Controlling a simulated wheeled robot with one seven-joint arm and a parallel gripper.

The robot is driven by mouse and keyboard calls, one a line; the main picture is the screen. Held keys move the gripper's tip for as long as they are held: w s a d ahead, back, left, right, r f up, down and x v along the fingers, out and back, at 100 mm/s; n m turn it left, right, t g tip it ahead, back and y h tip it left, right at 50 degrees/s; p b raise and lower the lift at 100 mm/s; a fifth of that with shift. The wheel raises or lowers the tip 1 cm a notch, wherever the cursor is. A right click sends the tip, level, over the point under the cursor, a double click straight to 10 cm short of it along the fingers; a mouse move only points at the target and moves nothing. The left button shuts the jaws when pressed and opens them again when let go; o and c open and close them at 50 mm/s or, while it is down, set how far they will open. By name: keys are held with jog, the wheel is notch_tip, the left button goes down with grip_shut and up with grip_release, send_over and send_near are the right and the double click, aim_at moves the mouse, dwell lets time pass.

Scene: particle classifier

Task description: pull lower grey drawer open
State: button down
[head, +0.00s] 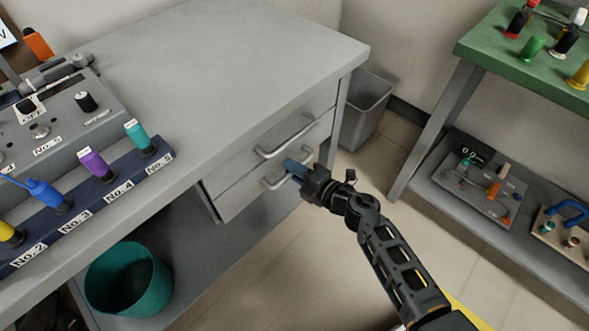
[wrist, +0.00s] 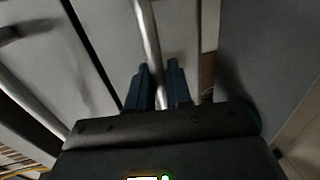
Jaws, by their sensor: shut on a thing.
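The lower grey drawer (head: 240,200) sits under the upper drawer in the grey workbench. Its metal bar handle (head: 270,184) runs into my gripper (head: 298,169). In the wrist view the lower handle (wrist: 148,38) passes between the two blue fingers of my gripper (wrist: 158,84), which is shut on it. The gripper hides part of the handle in the head view. The drawer front looks about level with the upper one; I cannot tell whether it stands slightly out.
The upper drawer's handle (head: 287,141) is just above my gripper. A grey bin (head: 366,112) stands beyond the bench. A green-topped shelf (head: 520,65) is at right. A teal bin (head: 128,280) is under the bench. The floor (head: 290,245) before the drawers is clear.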

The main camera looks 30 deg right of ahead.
jog(key=f+p+v, duration=0.1)
jog(key=f+v, duration=0.1)
jog(key=v, duration=1)
jog(key=s+f+p+v, duration=0.1)
jog(key=f+p+v, duration=0.1)
jog(key=v, duration=1.1)
jog(key=shift+d+f, duration=0.15)
jog(key=shift+f, duration=0.35)
jog(key=shift+w, duration=0.1)
jog(key=c, duration=1.2)
grip_release()
jog(key=v, duration=0.8)
jog(key=shift+r, duration=0.1)
